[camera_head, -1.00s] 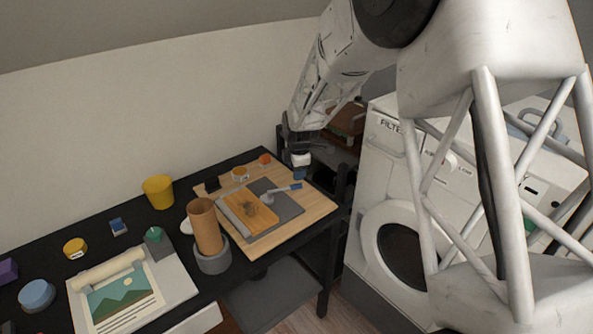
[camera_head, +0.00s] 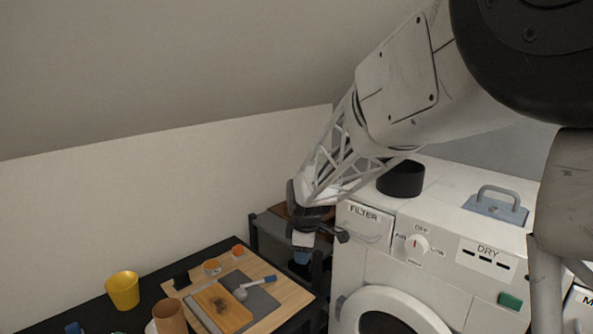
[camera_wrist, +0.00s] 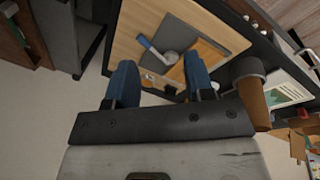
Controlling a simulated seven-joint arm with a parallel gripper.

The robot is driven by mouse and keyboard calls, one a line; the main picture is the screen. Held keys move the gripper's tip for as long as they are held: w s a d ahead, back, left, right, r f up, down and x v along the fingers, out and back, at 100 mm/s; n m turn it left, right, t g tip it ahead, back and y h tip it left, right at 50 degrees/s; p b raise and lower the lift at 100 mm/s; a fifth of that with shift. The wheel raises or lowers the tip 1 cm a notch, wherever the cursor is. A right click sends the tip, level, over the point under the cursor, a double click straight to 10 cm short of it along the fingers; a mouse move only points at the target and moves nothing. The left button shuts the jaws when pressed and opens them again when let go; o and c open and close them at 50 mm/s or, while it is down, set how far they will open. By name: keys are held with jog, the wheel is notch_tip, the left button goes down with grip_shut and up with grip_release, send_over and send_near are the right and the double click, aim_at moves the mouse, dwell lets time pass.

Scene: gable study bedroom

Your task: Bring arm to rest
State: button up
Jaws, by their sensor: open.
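My arm reaches down from the upper right in the head view. My gripper (camera_head: 302,254) hangs above the gap between the black desk and the white dryer. In the wrist view my gripper (camera_wrist: 160,85) shows two blue fingertips apart, with nothing between them. The wooden board (camera_head: 285,289) lies on the desk below and to the left of my gripper, with a blue-handled tool (camera_head: 256,285) on its grey mat. The tool also shows in the wrist view (camera_wrist: 150,46), beyond the fingers.
The white dryer (camera_head: 375,275) stands right of my gripper, with a black round container (camera_head: 400,179) and a blue handled plate (camera_head: 496,206) on top. A yellow cup (camera_head: 123,291) and a brown cylinder (camera_head: 170,318) stand on the desk. The sloped ceiling hangs above; the wall side looks clear.

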jog(key=s+d+r+m, duration=0.3)
jog(key=s+d+m, duration=0.2)
jog(key=s, duration=0.7)
jog(key=s+d+r+m, duration=0.2)
jog(key=s+d+m, duration=0.4)
jog(key=s, duration=0.7)
jog(key=s+d+r+m+h, duration=0.1)
jog(key=s+d+r+m, duration=0.2)
jog(key=s, duration=0.9)
jog(key=d+m, duration=0.2)
jog(key=shift+s+d+r+m, duration=0.25)
jog(key=shift+d+r+m, duration=0.05)
jog(key=shift+d, duration=0.1)
